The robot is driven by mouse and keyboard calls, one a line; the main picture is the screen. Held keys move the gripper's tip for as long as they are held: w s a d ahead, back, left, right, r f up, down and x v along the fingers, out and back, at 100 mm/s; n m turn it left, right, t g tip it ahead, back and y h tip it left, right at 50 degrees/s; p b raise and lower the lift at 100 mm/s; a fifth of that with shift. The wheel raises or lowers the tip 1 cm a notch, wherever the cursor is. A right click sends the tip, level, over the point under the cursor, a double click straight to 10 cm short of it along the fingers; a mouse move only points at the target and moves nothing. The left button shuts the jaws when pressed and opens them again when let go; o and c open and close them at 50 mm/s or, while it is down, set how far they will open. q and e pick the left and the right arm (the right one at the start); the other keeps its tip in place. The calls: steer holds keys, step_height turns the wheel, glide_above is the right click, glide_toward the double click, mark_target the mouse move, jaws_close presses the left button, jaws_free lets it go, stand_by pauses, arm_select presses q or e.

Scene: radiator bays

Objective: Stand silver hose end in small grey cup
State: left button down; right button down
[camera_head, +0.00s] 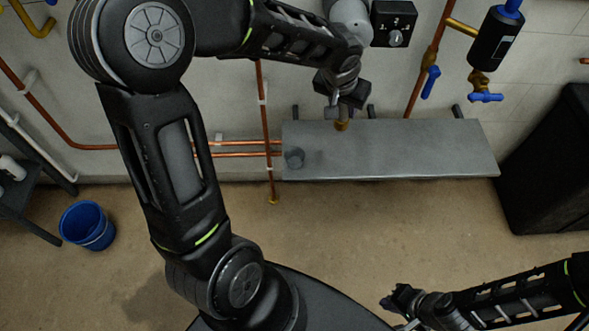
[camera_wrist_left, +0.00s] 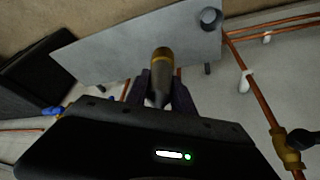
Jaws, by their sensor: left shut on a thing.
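My left gripper (camera_head: 341,108) is shut on the silver hose end (camera_wrist_left: 160,88), a short cylinder with a brass-coloured band. In the left wrist view, the gripper's two dark fingers (camera_wrist_left: 160,95) close on its sides. In the head view its brass part (camera_head: 341,125) shows below the fingers, over the back edge of the grey shelf; whether it touches the shelf I cannot tell. The small grey cup (camera_head: 294,158) stands upright near the shelf's left end, apart from the hose end. It also shows in the left wrist view (camera_wrist_left: 211,18). My right gripper (camera_head: 397,301) is low, away from the shelf; its fingers are unclear.
The grey shelf (camera_head: 420,150) is otherwise bare. Copper pipes (camera_head: 240,148) run along the wall to its left. A valve with blue handles (camera_head: 486,97) hangs above its right end. A blue bucket (camera_head: 88,226) stands on the floor at left, and a black cabinet (camera_head: 550,165) at right.

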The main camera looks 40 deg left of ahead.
arm_select(q)
steer(key=s+a+f+n+y+b, duration=0.1)
steer(key=s+a+f+n+b, duration=0.1)
steer(key=a+f+b, duration=0.9)
steer(key=shift+s+a+f+n+b, duration=0.2)
steer(key=shift+s+a+n+b, duration=0.15)
steer(key=shift+s, duration=0.35)
steer(key=shift+f, duration=0.1)
step_height(320, 180, down, 6)
steer(key=b, duration=0.1)
steer(key=shift+f, duration=0.15)
steer(key=shift+f+b, duration=0.5)
steer(key=shift+f, duration=1.25)
